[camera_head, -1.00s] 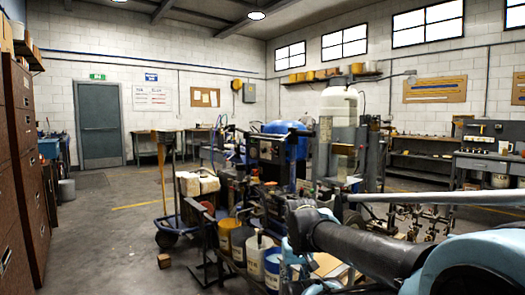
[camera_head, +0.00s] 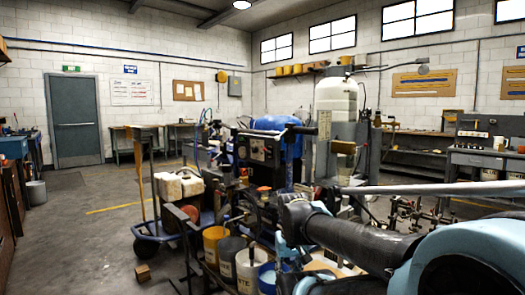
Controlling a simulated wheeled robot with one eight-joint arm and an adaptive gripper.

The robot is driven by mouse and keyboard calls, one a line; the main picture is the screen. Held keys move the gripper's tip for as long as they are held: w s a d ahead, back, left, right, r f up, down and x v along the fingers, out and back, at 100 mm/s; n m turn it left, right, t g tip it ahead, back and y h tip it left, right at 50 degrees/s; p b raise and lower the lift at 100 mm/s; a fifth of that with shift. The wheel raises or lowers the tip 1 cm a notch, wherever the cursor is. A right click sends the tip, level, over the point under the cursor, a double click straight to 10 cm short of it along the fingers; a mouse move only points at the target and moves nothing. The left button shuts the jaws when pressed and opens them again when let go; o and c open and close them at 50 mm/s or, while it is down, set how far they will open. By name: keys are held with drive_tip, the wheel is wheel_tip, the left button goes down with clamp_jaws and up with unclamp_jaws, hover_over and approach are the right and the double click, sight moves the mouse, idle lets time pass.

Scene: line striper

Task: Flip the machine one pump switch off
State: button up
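A line striper machine stands in the middle of the head view. Its dark control panel (camera_head: 257,149) faces me, with small dials or switches too small to tell apart. I cannot make out which one is the pump switch. A blue tank (camera_head: 283,124) sits behind the panel, and a tall white tank (camera_head: 335,98) stands to its right. My dark and light-blue arm reaches in from the lower right, in front of the machine's lower right part. My gripper's fingertips cannot be made out.
Paint buckets (camera_head: 213,243) stand at the machine's near side. A cart (camera_head: 172,204) with white jugs is left of it, and a small wooden block (camera_head: 143,273) lies on the floor. The left floor is mostly clear. A workbench (camera_head: 487,160) stands at the right.

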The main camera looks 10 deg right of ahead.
drive_tip(key=w+r+m+h, duration=0.1)
drive_tip(key=w+r+m, duration=0.1)
drive_tip(key=w+r, duration=1.05)
drive_tip(key=w+r+m+h, duration=0.1)
drive_tip(key=w+r+m, duration=0.1)
drive_tip(key=w+r, duration=1.05)
drive_tip(key=w+a+r+m+h, duration=0.1)
drive_tip(key=w+a+r+m, duration=0.15)
drive_tip(key=w+r, duration=0.85)
drive_tip(key=w+a+r+m+h, duration=0.1)
drive_tip(key=w+a+r+m, duration=0.15)
drive_tip(key=w+r, duration=0.9)
drive_tip(key=shift+n+t, duration=0.3)
drive_tip(key=shift+n, duration=0.1)
drive_tip(key=x, duration=1.6)
drive_tip(key=shift+s+a+f, duration=0.15)
drive_tip(key=shift+a+f, duration=0.05)
drive_tip(key=shift+f, duration=0.2)
drive_tip(key=shift+a, duration=0.1)
clamp_jaws()
